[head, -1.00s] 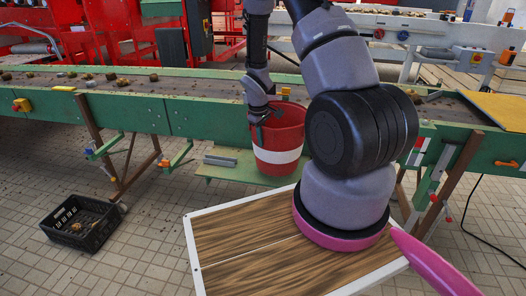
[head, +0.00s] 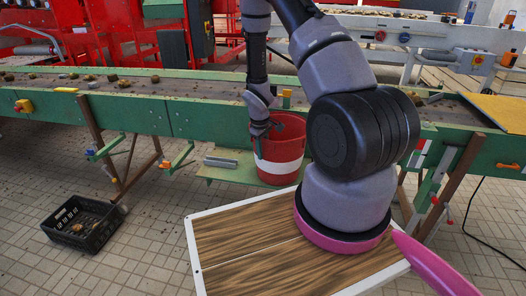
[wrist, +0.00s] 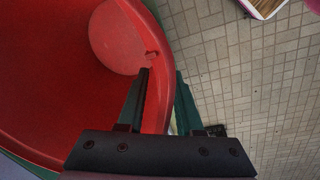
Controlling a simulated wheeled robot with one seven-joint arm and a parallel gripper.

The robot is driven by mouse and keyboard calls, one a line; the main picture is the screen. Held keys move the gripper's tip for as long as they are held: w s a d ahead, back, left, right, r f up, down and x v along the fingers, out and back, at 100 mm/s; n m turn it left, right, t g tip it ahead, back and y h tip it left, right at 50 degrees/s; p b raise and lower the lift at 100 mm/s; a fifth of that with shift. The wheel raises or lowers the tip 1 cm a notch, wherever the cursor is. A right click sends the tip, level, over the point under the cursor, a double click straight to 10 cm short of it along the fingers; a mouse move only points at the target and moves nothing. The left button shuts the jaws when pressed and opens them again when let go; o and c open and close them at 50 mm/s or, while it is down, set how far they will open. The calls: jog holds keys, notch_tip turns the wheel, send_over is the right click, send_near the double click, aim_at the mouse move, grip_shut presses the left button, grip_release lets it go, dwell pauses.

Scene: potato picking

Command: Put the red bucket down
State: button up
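The red bucket (head: 283,149) with a white band hangs or stands upright in front of the green conveyor frame, at a low green ledge (head: 228,170). I cannot tell whether its base touches the ledge. My gripper (head: 260,140) is at the left side of its rim, pointing down. In the wrist view, one finger of my gripper (wrist: 161,85) is inside the bucket (wrist: 158,25) and the other outside, with the wall pinched between them. The bucket's inside looks empty in the part that shows.
A green conveyor (head: 180,110) with scattered potatoes runs behind the bucket. A black crate (head: 82,222) sits on the tiled floor at left. My wood-topped base with a white edge (head: 190,240) lies in front. Open tiled floor (head: 150,250) lies between.

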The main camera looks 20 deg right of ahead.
jog(key=s+a+r+m+t+y, duration=0.1)
jog(key=s+r+m, duration=0.2)
jog(key=r, duration=1.4)
jog(key=s+a+r+m+t, duration=0.2)
jog(key=s+r, duration=0.2)
jog(key=r, duration=1.4)
jog(key=s+a+r+m+t+y, duration=0.1)
jog(key=s+r+m, duration=0.1)
jog(key=s+r, duration=0.4)
jog(key=s+a+r+m+t+y, duration=0.1)
jog(key=s+a+r+m+t, duration=0.1)
jog(key=s+r, duration=0.5)
jog(key=s+m, duration=0.1)
jog(key=s, duration=0.1)
jog(key=shift+s+a+r, duration=0.15)
jog(key=shift+s+a, duration=0.15)
jog(key=shift+s, duration=0.1)
